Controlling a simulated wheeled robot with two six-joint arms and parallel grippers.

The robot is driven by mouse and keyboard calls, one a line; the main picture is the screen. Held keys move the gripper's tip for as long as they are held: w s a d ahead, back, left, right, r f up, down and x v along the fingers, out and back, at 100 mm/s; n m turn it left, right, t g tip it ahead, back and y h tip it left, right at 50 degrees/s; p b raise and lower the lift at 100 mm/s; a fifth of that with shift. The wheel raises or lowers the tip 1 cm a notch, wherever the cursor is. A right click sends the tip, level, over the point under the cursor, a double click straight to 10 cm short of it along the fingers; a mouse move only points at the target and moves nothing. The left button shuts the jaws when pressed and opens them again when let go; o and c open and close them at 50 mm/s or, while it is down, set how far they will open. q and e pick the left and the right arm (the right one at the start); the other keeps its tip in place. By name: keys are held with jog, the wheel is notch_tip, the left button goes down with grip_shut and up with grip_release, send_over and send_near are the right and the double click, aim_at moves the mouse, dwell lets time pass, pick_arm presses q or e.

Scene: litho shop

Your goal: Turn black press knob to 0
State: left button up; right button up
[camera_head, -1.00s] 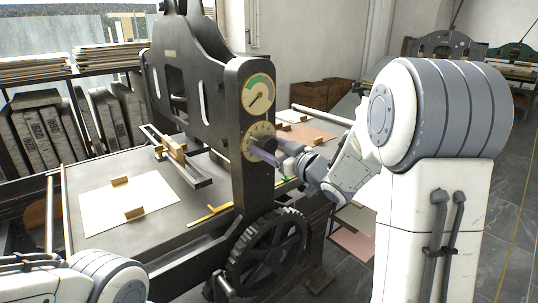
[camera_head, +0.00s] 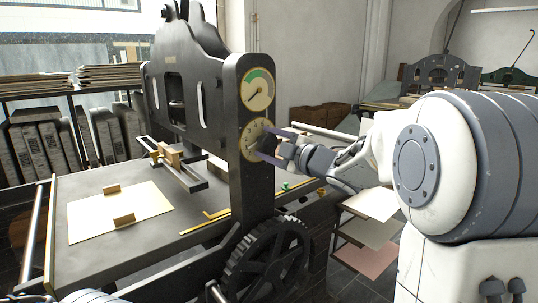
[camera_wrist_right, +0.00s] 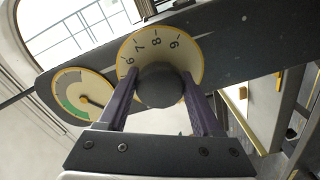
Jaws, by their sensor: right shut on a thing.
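The black knob (camera_wrist_right: 160,86) sits at the centre of a cream dial (camera_wrist_right: 190,52) with a yellow rim on the black press post. In the right wrist view the digits 6, 7, 8 and 9 show; the knob and gripper hide the rest, and no pointer mark can be made out. My right gripper (camera_head: 269,144) reaches the dial from the right in the head view. Its two purple fingers lie on either side of the knob, shut on it.
A round gauge with a green arc (camera_head: 257,89) sits above the dial. A black toothed wheel (camera_head: 268,262) stands below it. The press bed (camera_head: 130,255) holds a cream sheet (camera_head: 120,211). Shelves with sheets (camera_head: 365,232) stand right of the press.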

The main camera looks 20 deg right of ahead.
jog(key=n+b, duration=0.3)
jog(key=shift+d+f+n, duration=0.1)
jog(key=shift+f+n, duration=0.05)
jog(key=shift+n, duration=0.25)
jog(key=shift+n+b, duration=0.4)
jog(key=shift+n, duration=0.4)
jog(key=o, duration=1.3)
jog(key=shift+o, duration=0.2)
jog(key=shift+r, duration=0.2)
